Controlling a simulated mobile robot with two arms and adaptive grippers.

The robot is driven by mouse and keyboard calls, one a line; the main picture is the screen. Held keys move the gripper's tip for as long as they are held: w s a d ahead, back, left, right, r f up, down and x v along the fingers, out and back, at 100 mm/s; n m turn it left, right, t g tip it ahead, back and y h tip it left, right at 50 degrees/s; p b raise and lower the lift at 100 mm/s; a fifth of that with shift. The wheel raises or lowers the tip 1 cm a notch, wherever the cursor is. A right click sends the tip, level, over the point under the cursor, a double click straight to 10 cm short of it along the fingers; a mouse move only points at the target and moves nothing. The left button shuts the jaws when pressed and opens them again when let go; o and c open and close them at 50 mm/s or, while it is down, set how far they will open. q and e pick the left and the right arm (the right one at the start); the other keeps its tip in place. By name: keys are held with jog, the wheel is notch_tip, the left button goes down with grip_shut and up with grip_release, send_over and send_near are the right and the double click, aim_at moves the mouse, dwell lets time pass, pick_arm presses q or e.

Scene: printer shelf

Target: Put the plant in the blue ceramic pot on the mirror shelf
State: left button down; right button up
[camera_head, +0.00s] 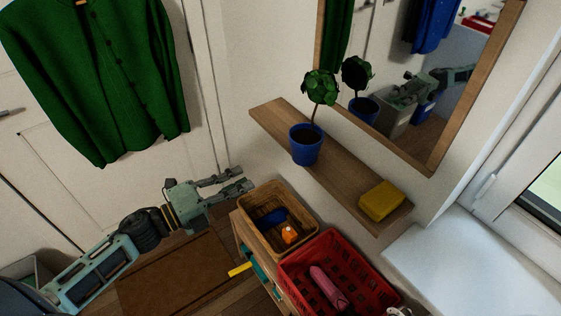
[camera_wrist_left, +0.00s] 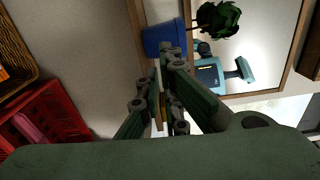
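The plant (camera_head: 320,88) is a leafy green ball on a thin stem in a blue ceramic pot (camera_head: 306,145). The pot stands upright on the wooden mirror shelf (camera_head: 350,180), toward its left half. In the left wrist view the blue pot (camera_wrist_left: 158,40) and leaves (camera_wrist_left: 217,18) appear beyond the fingers. My left gripper (camera_head: 244,180) is open and empty, to the left of the shelf and apart from the pot. Its fingers also show in the left wrist view (camera_wrist_left: 156,80), with a gap between them. My right gripper is not in view directly.
A yellow block (camera_head: 381,200) lies on the shelf's right end. The mirror (camera_head: 415,105) behind reflects the plant and my arm. Below are a wicker basket (camera_head: 252,211) and a red crate (camera_head: 292,272). A green cardigan (camera_head: 110,80) hangs at left. The shelf between pot and block is free.

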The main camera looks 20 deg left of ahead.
pick_arm(q)
jog(key=p, duration=0.4)
send_near(293, 154)
jog(key=shift+n, duration=0.3)
jog(key=x, duration=0.5)
jog(key=shift+w+d, duration=0.2)
jog(key=shift+w, duration=0.05)
jog(key=shift+w+d+p, duration=0.35)
jog(key=shift+w+d, duration=0.05)
jog(key=shift+w, duration=0.1)
jog(key=shift+w+d+f, duration=0.1)
jog(key=shift+f, duration=0.05)
jog(key=shift+b+x, duration=0.45)
jog(key=shift+x, duration=0.75)
jog(key=shift+w+d, duration=0.2)
jog(key=shift+w, duration=0.15)
